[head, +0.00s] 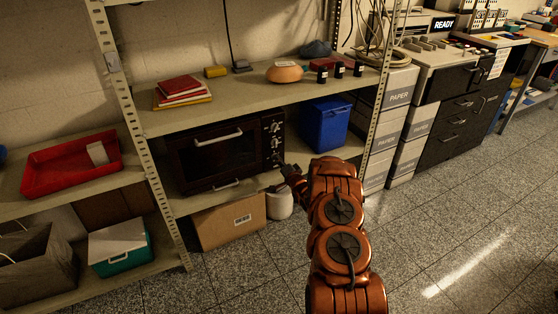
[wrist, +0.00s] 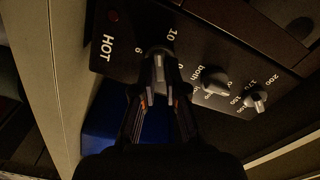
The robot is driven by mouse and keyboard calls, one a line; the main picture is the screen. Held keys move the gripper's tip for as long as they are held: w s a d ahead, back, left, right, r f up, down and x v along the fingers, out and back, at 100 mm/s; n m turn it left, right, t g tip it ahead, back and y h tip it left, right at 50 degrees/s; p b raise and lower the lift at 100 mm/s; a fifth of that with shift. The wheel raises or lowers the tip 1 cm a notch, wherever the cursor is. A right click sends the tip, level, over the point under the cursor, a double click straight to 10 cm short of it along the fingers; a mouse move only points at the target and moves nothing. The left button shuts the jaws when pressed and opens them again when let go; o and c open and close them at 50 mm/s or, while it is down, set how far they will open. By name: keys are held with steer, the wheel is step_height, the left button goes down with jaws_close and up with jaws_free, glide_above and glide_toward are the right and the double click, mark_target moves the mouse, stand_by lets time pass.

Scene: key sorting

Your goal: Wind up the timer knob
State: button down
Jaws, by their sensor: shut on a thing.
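The dark toaster oven (head: 215,155) stands on the middle shelf in the head view, with its knobs in a column on its right side panel. In the wrist view the control panel (wrist: 230,60) shows a "HOT" label and three knobs. The timer knob (wrist: 158,62), by the numbers 6 and 10, sits between my fingertips. My gripper (wrist: 157,75) is shut on this knob; its fingers hide part of it. In the head view my gripper (head: 289,172) is at the oven's lower right, small and dark. The other two knobs (wrist: 213,82) (wrist: 256,98) are clear of the fingers.
A blue bin (head: 325,124) stands right of the oven on the same shelf. A cardboard box (head: 228,220) and a pale round container (head: 279,203) sit below. A shelf post (head: 377,110) rises to the right. Open floor (head: 450,220) lies right of my arm.

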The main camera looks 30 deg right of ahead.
steer(key=shift+f+m, duration=0.1)
steer(key=shift+m, duration=1)
steer(key=c, duration=1.2)
jaws_free()
steer(key=shift+s, duration=0.15)
steer(key=shift+s+a, duration=0.2)
steer(key=shift+s, duration=1.75)
steer(key=shift+s+a, duration=0.15)
steer(key=shift+s, duration=1.8)
steer(key=shift+s+a, duration=0.2)
steer(key=shift+s, duration=1.75)
